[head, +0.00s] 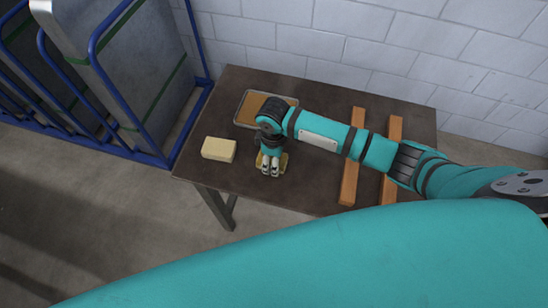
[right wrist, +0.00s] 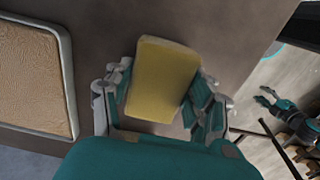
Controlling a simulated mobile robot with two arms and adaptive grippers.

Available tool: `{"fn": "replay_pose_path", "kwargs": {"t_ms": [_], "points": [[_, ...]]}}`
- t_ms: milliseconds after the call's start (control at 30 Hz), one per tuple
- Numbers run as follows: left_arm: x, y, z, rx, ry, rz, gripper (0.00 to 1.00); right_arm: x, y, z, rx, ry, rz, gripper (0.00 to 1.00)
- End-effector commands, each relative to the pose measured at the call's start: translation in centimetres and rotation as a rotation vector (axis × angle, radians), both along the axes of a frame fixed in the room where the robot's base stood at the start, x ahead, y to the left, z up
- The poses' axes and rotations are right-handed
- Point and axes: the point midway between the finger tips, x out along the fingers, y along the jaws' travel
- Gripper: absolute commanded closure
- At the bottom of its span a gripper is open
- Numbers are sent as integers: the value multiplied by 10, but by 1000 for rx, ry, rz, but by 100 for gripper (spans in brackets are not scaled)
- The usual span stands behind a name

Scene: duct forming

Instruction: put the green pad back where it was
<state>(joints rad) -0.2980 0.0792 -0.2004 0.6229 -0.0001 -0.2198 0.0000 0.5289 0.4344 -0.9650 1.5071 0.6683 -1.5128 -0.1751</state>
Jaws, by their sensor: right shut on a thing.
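No plainly green pad shows. My right gripper (head: 269,172) is low over the table, left of its middle, and is shut on a yellow pad (head: 284,161). In the right wrist view this yellow pad (right wrist: 164,80) sits between the two fingers of the gripper (right wrist: 160,105), a finger along each side. Whether the pad touches the table cannot be told. A second, pale cream-yellow block (head: 219,149) lies on the table to the left of the gripper. A teal arm (right wrist: 291,116), seemingly my left, shows small in the right wrist view; its gripper's state is unclear.
A shallow tray (head: 239,109) with a tan-brown inside lies behind the gripper; it also shows in the right wrist view (right wrist: 72,92). Two orange-brown bars (head: 350,182) (head: 391,150) lie on the dark table (head: 320,187). A blue rack (head: 112,92) stands left, a block wall behind.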

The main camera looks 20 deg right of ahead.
Motion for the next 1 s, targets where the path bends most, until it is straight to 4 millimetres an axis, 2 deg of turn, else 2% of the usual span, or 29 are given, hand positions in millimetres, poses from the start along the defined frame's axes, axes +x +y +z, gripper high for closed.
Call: {"fn": "replay_pose_path", "kwargs": {"t_ms": [100,433,467,633,1000], "points": [[0,-1,3,-1,0,-1,60,1,0,-7,0,-2,-1,70],[-1,-1,1,0,2,-1,60,1,0,-11,1,-3,0,70],[-2,-1,1,0,2,-1,60,1,0,-11,1,-3,0,43],[-3,0,1,0,4,-1,60,1,0,-11,1,-3,0,21],[-4,0,2,0,6,0,60,1,0,-5,1,-4,0,21]]}}
